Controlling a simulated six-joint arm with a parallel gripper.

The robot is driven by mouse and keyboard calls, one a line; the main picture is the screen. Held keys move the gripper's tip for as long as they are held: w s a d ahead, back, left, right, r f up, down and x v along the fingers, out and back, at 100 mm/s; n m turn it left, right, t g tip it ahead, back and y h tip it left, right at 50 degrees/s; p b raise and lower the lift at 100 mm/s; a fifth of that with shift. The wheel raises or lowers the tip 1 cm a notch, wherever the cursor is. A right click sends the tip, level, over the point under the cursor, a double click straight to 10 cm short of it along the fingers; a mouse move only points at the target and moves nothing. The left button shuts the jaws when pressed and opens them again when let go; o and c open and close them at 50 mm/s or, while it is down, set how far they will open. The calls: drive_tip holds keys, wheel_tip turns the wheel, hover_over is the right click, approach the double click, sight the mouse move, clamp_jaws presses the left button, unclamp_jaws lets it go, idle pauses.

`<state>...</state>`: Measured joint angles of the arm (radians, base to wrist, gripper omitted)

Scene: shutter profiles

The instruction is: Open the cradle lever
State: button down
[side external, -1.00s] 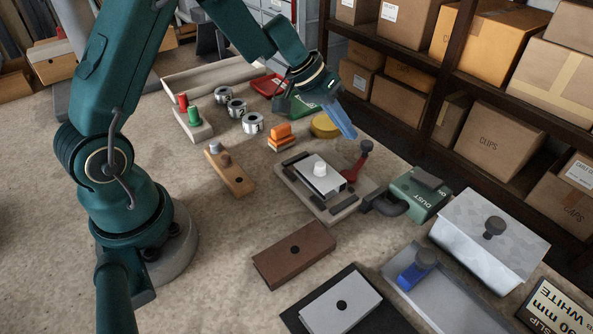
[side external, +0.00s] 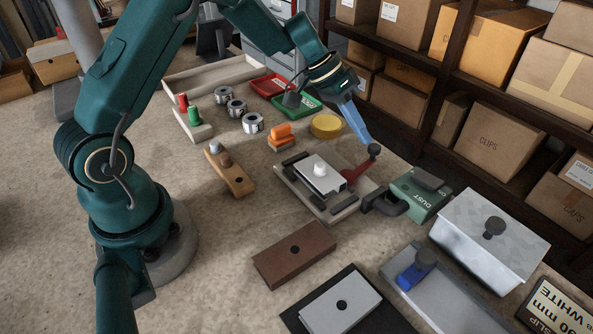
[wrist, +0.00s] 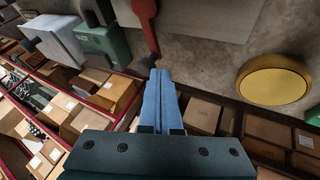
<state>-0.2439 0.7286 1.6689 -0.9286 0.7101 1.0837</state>
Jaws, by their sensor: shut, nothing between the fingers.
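The cradle (side external: 345,212) is a beige block near the middle of the bench in the side view. A light grey profile with a white knob (side external: 320,170) sits in it between dark pads. The red cradle lever (side external: 358,169) with a dark knob (side external: 374,149) rises at the cradle's back right and leans right. My gripper (side external: 366,140) has shut, empty blue fingers, with the tips right at the lever knob. In the wrist view the fingertips (wrist: 158,74) are beside the dark knob, below the red lever arm (wrist: 147,22); exact contact is hard to tell.
A green dust box (side external: 420,197) with a dark handle stands right of the cradle. A yellow round disc (side external: 327,125) and orange blocks (side external: 281,135) are behind it. Shelves of cardboard boxes (side external: 490,140) line the back right.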

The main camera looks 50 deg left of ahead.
drive_tip(key=shift+w+d, duration=0.3)
drive_tip(key=shift+d, duration=0.15)
